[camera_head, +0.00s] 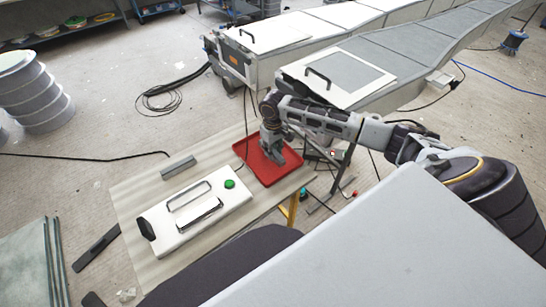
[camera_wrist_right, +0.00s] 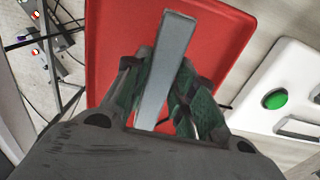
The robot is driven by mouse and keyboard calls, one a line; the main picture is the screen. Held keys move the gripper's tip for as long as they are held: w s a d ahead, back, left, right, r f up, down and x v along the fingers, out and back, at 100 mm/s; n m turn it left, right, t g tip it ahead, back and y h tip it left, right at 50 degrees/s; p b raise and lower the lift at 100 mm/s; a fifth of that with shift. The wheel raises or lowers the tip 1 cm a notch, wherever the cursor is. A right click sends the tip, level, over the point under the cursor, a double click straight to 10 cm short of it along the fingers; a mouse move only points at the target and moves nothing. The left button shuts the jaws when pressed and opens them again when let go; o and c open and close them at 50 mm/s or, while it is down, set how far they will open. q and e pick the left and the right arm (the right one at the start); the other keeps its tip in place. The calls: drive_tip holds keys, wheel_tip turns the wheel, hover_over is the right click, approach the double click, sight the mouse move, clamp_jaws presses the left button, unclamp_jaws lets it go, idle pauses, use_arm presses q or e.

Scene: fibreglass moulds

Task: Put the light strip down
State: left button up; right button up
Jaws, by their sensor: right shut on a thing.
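My right gripper (camera_head: 274,150) is over the red tray (camera_head: 259,178) on the table. In the right wrist view, my right gripper (camera_wrist_right: 160,100) is shut on a light grey strip (camera_wrist_right: 170,62), which sticks out lengthwise between the fingers over the tray (camera_wrist_right: 112,30). I cannot tell whether the strip touches the tray floor. In the head view the held strip is hidden by the gripper. My left gripper is not in view.
A white device with a handle (camera_head: 157,220) and a green button (camera_head: 229,184) is left of the tray. Large grey moulds (camera_head: 355,60) stand behind; a metal stand (camera_head: 335,165) is right of the tray.

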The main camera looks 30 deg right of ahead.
idle(0.3)
drive_tip(key=shift+f, duration=1.9)
drive_tip(key=shift+f, duration=0.1)
drive_tip(key=o, duration=1.1)
drive_tip(key=shift+c, duration=0.2)
wheel_tip(320, 180, up, 12)
drive_tip(key=shift+r+p, duration=0.1)
drive_tip(key=shift+p, duration=0.25)
